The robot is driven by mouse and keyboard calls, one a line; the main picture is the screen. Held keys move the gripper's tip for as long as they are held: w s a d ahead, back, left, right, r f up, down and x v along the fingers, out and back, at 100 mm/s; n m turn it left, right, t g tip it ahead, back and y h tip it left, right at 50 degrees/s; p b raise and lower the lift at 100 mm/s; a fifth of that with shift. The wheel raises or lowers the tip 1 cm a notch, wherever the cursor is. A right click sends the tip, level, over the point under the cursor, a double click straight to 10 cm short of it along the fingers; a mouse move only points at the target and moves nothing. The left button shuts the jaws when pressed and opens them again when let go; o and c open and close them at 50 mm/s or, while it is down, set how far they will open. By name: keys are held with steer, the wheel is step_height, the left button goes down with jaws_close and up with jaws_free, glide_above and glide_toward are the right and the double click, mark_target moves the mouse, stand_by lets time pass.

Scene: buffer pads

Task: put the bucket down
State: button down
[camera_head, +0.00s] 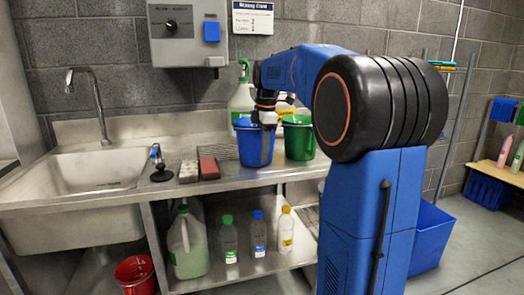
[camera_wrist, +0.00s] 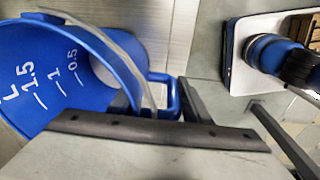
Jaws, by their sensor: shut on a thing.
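A blue bucket (camera_head: 254,148) is upright at the front part of the steel counter (camera_head: 226,183). I cannot tell whether its base touches the counter. In the wrist view the blue bucket (camera_wrist: 55,75) fills the left side, with white scale marks inside and a pale wire bail over it. My gripper (camera_head: 266,112) is above its rim; in the wrist view its fingers (camera_wrist: 160,104) are shut on the bucket by its blue side grip. The exact contact is partly hidden.
A green bucket (camera_head: 299,139) stands just right of the blue one. Bottles fill the lower shelf.

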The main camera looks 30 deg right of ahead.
steer(key=shift+f, duration=0.2)
steer(key=c, duration=0.9)
jaws_free()
steer(key=shift+c, duration=0.2)
steer(key=r, duration=0.8)
steer(key=s+r, duration=0.1)
steer(key=r, duration=0.3)
steer(key=shift+d+r, duration=0.2)
steer(key=shift+r, duration=0.15)
